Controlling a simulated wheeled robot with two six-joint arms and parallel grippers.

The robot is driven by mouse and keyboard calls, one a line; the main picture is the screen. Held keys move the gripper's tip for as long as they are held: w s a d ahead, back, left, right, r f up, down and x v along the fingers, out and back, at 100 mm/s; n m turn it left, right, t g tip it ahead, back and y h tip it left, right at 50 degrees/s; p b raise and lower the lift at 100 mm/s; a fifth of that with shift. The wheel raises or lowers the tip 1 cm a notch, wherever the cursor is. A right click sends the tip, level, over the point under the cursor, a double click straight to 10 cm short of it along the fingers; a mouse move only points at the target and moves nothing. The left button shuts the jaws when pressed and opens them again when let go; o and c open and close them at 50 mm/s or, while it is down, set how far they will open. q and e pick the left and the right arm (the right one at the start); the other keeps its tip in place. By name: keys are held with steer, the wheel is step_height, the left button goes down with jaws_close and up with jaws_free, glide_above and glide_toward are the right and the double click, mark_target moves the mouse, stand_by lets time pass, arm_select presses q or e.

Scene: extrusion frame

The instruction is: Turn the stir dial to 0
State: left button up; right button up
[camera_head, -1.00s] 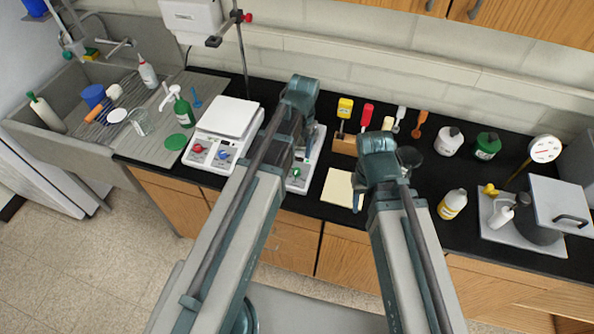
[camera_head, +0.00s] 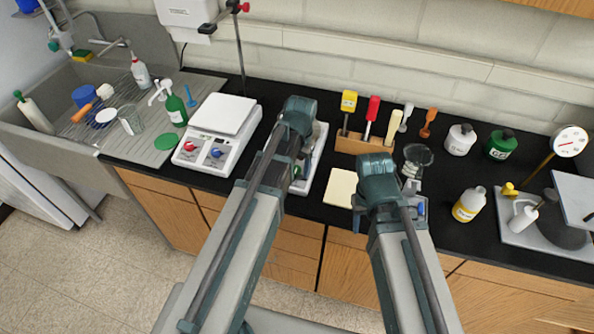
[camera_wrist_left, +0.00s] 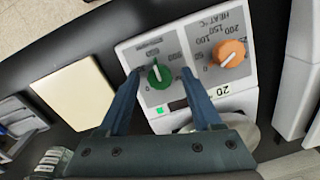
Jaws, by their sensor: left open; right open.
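The stir dial (camera_wrist_left: 157,74) is a green knob on the white front panel of a hotplate stirrer (camera_wrist_left: 132,52), seen upside down in the left wrist view. A pale pointer mark on it faces roughly the picture's top; its exact reading is too small to tell. An orange HEAT dial (camera_wrist_left: 229,53) sits beside it. My left gripper (camera_wrist_left: 161,72) is open, its fingers on either side of the green dial with visible gaps. In the head view my left arm hides much of this stirrer (camera_head: 318,150). My right gripper (camera_head: 388,203) is open over the counter, partly hidden by its wrist.
A second white stirrer (camera_head: 228,113) with red and blue dials stands to the left. A cream pad (camera_head: 341,188) lies between my arms.

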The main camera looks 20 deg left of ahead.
arm_select(q)
jaws_close()
stand_by(0.3)
steer(key=n+h, duration=0.1)
steer(key=n, duration=0.4)
steer(key=shift+a+n, duration=0.1)
steer(key=shift+n, duration=0.2)
steer(key=n+h, duration=0.1)
steer(key=n, duration=0.5)
steer(key=shift+s+a, duration=0.1)
steer(key=n, duration=0.3)
steer(key=n+t+h, duration=0.1)
steer(key=n, duration=0.2)
steer(key=shift+s+t+b, duration=0.15)
steer(key=shift+t+b, duration=0.15)
steer(key=shift+b, duration=0.1)
steer(key=n+t, duration=0.1)
steer(key=n, duration=0.4)
steer(key=shift+n, duration=0.7)
